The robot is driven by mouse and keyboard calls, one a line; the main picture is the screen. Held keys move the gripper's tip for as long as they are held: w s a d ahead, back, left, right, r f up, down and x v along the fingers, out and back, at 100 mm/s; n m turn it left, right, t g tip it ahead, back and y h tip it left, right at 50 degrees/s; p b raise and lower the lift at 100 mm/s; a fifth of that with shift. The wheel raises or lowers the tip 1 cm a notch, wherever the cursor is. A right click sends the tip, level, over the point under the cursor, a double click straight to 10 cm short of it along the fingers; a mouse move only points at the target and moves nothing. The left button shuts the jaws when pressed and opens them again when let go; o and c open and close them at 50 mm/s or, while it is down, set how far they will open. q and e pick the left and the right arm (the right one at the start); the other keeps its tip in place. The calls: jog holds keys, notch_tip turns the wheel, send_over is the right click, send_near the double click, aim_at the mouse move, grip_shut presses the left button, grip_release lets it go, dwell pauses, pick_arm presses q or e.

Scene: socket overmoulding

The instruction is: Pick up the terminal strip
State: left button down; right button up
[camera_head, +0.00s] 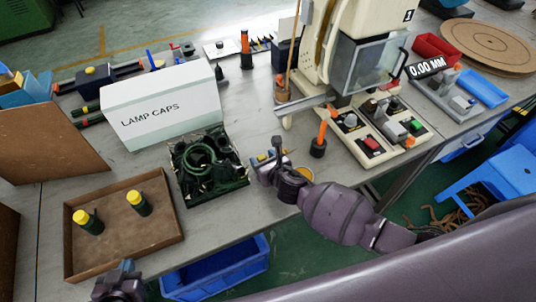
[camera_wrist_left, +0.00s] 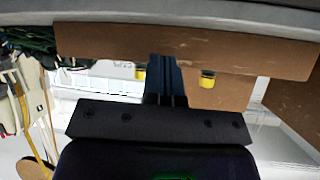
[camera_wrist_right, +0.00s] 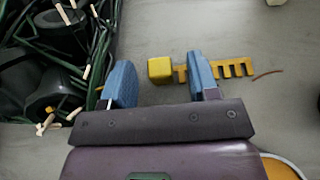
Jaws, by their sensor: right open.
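In the right wrist view a yellow comb-like strip (camera_wrist_right: 235,69), which looks like the terminal strip, lies on the grey table, partly hidden by the right-hand finger. A yellow block (camera_wrist_right: 160,70) sits at its left, between the fingertips; I cannot tell whether the two are joined. My right gripper (camera_wrist_right: 160,82) is open, its blue fingers on either side of the block, with gaps showing. In the head view the right gripper (camera_head: 267,163) is low over the table and mostly hides the strip. My left gripper (camera_head: 125,268) is at the brown tray's front edge; its fingers (camera_wrist_left: 166,80) look shut and empty.
A black tray of green cables (camera_head: 213,197) lies just left of my right gripper. A brown tray (camera_head: 172,240) holds two yellow-capped parts. The LAMP CAPS box (camera_head: 160,108) stands behind. An orange-handled tool (camera_head: 319,140) and the press (camera_head: 345,20) are to the right.

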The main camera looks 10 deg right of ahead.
jog(key=c, duration=1)
jog(key=shift+r, duration=0.1)
